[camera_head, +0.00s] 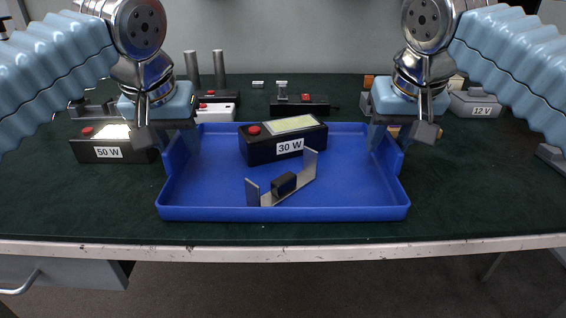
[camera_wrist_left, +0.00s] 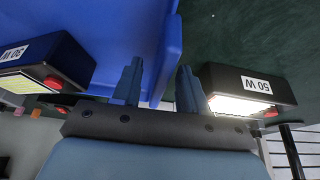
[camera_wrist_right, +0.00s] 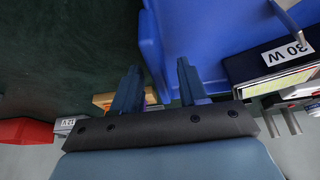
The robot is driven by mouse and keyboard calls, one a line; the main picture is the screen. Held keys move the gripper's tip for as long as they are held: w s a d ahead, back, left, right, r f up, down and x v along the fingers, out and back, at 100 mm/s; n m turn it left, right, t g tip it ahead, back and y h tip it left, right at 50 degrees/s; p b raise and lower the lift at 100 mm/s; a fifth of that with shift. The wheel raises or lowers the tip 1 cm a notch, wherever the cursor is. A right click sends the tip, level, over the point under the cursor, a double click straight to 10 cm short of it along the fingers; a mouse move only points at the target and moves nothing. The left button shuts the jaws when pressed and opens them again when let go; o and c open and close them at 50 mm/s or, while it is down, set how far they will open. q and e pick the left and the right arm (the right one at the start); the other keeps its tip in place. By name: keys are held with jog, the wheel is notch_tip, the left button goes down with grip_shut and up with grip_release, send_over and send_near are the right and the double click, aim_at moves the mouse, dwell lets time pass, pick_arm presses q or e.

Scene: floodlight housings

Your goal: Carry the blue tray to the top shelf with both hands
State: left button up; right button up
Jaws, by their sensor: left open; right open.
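The blue tray (camera_head: 230,214) lies flat on the dark green table top near its front edge. It holds a black 30 W floodlight housing (camera_head: 260,150) and a grey metal bracket (camera_head: 310,165) with a small black block. My left gripper (camera_head: 178,140) is open at the tray's left end wall. In the left wrist view the tray wall (camera_wrist_left: 172,55) lies between its two fingers. My right gripper (camera_head: 388,138) is open at the right end wall. In the right wrist view that wall (camera_wrist_right: 152,45) lies between its fingers. Contact cannot be told.
A lit 50 W housing (camera_head: 88,152) stands close beside my left gripper. A white box with a red button (camera_head: 215,112), a dark unit (camera_head: 300,104) and two metal cylinders (camera_head: 219,68) are behind the tray. A grey 12 V box (camera_head: 476,104) is at back right. The right front table is clear.

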pick_arm(q)
grip_shut()
pick_arm(e)
grip_shut()
pick_arm(q)
jog(key=shift+r, duration=0.15)
pick_arm(e)
jog(key=shift+r, duration=0.1)
